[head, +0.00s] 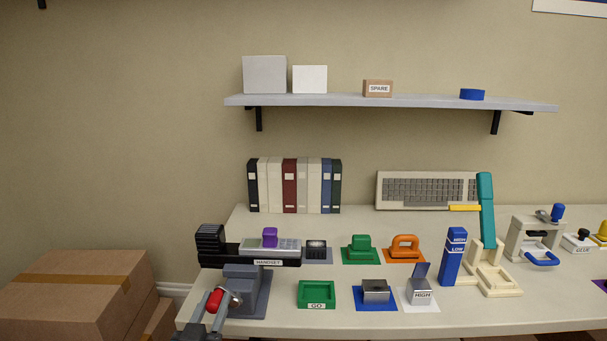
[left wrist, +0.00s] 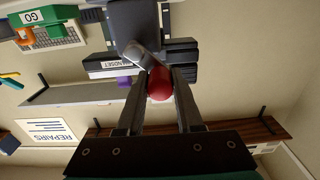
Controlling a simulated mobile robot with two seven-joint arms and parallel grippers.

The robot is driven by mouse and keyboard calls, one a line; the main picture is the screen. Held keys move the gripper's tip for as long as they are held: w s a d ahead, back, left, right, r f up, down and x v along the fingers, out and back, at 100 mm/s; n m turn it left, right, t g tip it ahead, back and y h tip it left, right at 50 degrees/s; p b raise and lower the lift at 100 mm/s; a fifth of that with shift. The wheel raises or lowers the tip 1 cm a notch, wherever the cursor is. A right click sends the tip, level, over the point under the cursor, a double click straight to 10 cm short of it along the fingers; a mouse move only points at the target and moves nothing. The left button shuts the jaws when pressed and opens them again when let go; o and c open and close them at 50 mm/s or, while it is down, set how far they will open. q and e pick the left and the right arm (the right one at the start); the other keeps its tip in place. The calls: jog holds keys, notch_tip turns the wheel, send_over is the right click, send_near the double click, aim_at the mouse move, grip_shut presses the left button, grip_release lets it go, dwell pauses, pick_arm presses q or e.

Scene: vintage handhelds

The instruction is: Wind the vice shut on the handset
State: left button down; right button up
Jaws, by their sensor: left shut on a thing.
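The vice (head: 241,277) stands at the table's front left, with a grey body and black ribbed jaws. It also shows upside down in the left wrist view (left wrist: 134,22). The pale handset (head: 287,245) lies by the jaws, above a black bar labelled HANDSET, with a purple piece (head: 270,236) on top. Whether the jaws touch it I cannot tell. The vice's crank ends in a red knob (head: 214,299). My left gripper (head: 217,302) is shut on this red knob, which sits between its fingers in the left wrist view (left wrist: 160,83). My right gripper is not in view.
Books (head: 290,186) and a keyboard (head: 425,187) are at the back. A shelf (head: 400,102) hangs above. Cardboard boxes (head: 75,300) are at left.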

pick_arm(q)
jog(key=shift+a+f, duration=0.2)
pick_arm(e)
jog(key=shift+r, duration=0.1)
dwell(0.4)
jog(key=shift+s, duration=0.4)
pick_arm(q)
jog(key=shift+a+f, duration=0.15)
jog(key=shift+f, duration=0.05)
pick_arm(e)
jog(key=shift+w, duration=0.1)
pick_arm(q)
jog(key=shift+f, duration=0.1)
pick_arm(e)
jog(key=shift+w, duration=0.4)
pick_arm(q)
jog(key=shift+a+f, duration=0.15)
jog(key=shift+f, duration=0.05)
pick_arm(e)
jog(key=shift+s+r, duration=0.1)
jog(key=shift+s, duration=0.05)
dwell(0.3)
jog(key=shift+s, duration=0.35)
pick_arm(q)
jog(key=shift+f, duration=0.2)
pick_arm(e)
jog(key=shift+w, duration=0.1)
